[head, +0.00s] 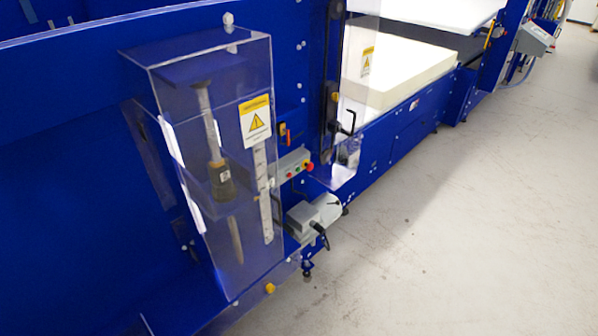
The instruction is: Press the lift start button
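A small grey control box (292,167) is mounted on the blue machine, right of a clear guard. It carries a red mushroom button (308,166) at its right end and smaller buttons, one looking green, to the left. Their labels are too small to read, so I cannot tell which is the lift start button. Neither of my grippers is in view.
A clear guard box (222,215) with a yellow warning label stands out from the blue machine. Below the control box is a grey crank unit (316,215). White foam (405,70) lies farther back. The grey floor (450,230) at right is clear.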

